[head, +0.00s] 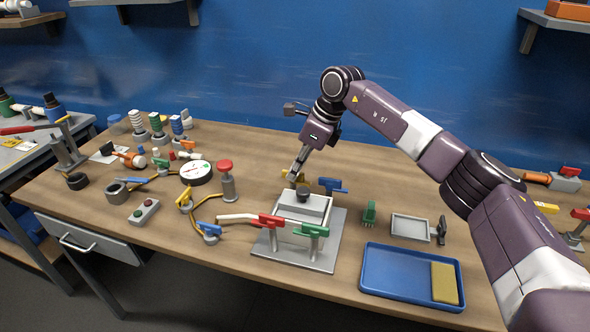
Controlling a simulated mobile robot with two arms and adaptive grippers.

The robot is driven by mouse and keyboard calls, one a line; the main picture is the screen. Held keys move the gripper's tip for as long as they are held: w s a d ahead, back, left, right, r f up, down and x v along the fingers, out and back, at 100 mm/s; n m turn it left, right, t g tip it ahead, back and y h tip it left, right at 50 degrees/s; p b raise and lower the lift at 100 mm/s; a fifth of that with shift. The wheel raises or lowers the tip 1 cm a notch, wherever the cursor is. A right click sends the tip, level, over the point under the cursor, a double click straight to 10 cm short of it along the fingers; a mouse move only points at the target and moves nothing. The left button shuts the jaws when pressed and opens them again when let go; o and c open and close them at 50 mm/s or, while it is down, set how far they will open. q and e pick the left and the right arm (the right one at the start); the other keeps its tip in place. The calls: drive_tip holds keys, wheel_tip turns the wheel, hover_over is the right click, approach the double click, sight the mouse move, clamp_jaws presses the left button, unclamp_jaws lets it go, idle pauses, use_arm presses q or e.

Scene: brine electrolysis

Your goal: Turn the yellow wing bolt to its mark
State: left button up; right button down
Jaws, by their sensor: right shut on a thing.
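A grey fixture plate (330,248) lies on the table with a light block (313,205) on it and a dark round knob (303,195) on top. Colored winged handles stand at its corners: red (270,222) front left, green (312,231) front right, blue (332,186) back right. The yellow wing bolt (286,175) is at the back left, mostly hidden by the fingers. My right gripper (296,174) points down and is shut on the yellow wing bolt. Its mark cannot be made out. My left gripper is not in view.
A blue tray (375,288) with a tan block (445,283) lies front right. A small grey tray (410,228) and a green piece (369,213) stand behind it.

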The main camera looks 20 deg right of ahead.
idle(0.3)
drive_tip(key=c, duration=2.1)
unclamp_jaws()
drive_tip(key=v, duration=1.2)
drive_tip(key=shift+w+r, duration=0.1)
